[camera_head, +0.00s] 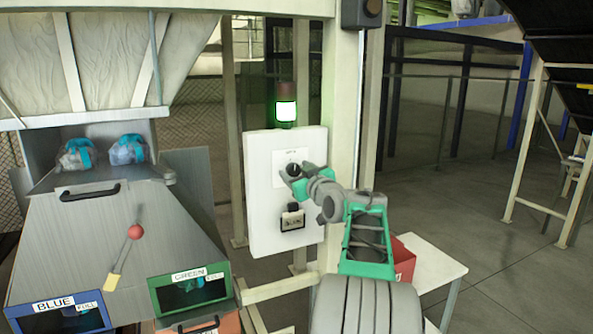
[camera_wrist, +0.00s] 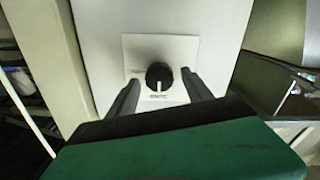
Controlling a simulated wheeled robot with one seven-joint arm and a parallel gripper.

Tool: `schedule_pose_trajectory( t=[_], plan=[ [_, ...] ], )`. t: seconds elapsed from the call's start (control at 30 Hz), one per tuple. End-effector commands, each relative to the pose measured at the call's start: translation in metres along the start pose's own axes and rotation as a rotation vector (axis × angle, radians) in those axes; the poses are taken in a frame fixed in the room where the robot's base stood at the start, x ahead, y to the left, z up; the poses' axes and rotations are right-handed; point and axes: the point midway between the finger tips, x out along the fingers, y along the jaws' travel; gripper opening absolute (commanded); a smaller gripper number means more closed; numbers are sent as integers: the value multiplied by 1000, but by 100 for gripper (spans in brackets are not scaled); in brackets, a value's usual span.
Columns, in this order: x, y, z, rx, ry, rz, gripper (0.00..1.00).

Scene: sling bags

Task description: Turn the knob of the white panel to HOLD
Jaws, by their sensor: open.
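The white panel (camera_head: 260,215) is mounted upright beside a cream post, with a paper label plate on its upper part. The black knob (camera_wrist: 159,76) sits on that plate in the wrist view, with its white pointer line toward the lower edge of the picture. The label words are too small to read. My gripper (camera_wrist: 158,88) is open, one finger on each side of the knob with a gap on both sides. In the head view my gripper (camera_head: 291,171) is at the panel's upper part, around the knob (camera_head: 293,169).
A lamp glows green (camera_head: 286,110) above the panel. A metal hopper with BLUE (camera_head: 54,304) and GREEN (camera_head: 188,275) bins stands left. A white table (camera_head: 437,265) with a red bin (camera_head: 403,260) is right.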

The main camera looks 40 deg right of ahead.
Motion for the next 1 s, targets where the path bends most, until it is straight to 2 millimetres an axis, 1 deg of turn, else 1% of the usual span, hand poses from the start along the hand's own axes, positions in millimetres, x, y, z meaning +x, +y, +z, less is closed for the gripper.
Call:
schedule_pose_trajectory(
  t=[0.07,0.77,1.0],
  plan=[
    [0,0,0,0,0,0,57],
    [0,0,0,0,0,0,0],
    [0,0,0,9,0,0,0]
  ],
)
